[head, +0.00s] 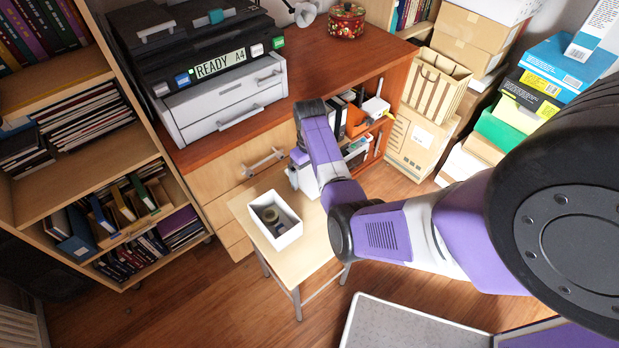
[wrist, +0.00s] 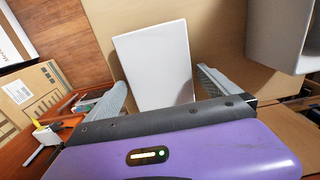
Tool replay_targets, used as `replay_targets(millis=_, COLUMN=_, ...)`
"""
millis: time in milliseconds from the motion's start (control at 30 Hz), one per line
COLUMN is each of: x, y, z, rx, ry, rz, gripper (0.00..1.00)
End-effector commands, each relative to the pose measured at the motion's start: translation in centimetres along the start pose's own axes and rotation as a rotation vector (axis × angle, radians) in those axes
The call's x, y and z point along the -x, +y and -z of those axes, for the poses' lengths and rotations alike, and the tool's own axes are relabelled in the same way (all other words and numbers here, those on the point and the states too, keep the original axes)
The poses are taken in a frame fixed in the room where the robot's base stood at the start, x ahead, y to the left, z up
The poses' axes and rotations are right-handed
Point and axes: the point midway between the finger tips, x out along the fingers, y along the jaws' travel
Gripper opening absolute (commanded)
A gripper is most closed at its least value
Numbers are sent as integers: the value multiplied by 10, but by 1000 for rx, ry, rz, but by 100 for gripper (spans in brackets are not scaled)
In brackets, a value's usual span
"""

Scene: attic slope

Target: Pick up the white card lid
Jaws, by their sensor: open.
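The white card lid (wrist: 155,62) shows in the wrist view as a flat white rectangle on the pale wooden top of a small table. My gripper (wrist: 160,78) is open, with one grey finger on each side of the lid and a visible gap to each. The lid's near end is hidden behind the gripper body. In the head view my gripper (head: 302,174) is low over the table's far right part, and my arm hides most of the lid's area.
A white open box (head: 289,233) with a dark round item inside stands on the small table (head: 312,262); the box also shows in the wrist view (wrist: 284,35). A wooden desk with a printer (head: 205,70) stands behind. Shelves are left, stacked cartons (head: 425,130) right.

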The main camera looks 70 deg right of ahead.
Motion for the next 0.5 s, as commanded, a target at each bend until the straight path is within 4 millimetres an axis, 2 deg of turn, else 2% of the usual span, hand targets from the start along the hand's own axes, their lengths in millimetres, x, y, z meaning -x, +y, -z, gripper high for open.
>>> replay_targets(millis=267, x=-3, y=0, z=0, rx=0, ry=1, rz=-1, gripper=98)
replay_targets(millis=500, x=-2, y=0, z=0, rx=0, ry=1, rz=-1, gripper=51)
